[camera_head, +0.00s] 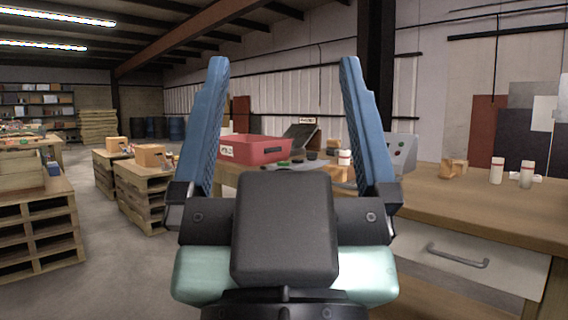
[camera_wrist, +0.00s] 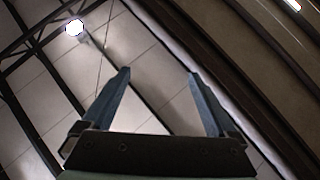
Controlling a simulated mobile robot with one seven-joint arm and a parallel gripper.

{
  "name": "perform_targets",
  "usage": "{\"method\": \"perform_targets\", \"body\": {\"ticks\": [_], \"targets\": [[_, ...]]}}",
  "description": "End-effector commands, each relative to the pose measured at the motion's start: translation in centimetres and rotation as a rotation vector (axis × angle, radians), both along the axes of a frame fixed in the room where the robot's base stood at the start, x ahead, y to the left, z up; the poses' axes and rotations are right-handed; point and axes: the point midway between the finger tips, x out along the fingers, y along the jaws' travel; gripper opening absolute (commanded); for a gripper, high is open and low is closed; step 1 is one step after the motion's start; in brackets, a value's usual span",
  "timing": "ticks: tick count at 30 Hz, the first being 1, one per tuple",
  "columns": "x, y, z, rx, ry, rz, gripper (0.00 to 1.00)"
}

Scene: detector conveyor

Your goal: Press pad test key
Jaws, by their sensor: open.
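My gripper (camera_head: 283,62) is raised in front of the head camera, with its two blue fingers spread wide and nothing between them. It also shows open and empty in the wrist view (camera_wrist: 158,73), which faces the ceiling and wall. A grey box with small round controls (camera_head: 403,150) stands on the workbench (camera_head: 460,205), just right of my right finger, which partly hides it. A dark sloped panel (camera_head: 299,135) with a small sign stands farther back, between the fingers. I cannot make out a pad test key on either one.
A red bin (camera_head: 264,149) sits on the bench behind my gripper. White bottles (camera_head: 497,170) and a small tan block (camera_head: 454,169) stand at the right. A drawer handle (camera_head: 457,256) juts from the bench front. Pallets with cartons (camera_head: 150,155) stand left; open floor lies between.

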Motion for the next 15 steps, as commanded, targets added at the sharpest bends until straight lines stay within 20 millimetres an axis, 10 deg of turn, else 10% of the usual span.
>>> {"method": "perform_targets", "body": {"ticks": [15], "targets": [[-0.01,0.01,0.0,0.0,0.0,0.0,0.0]]}}
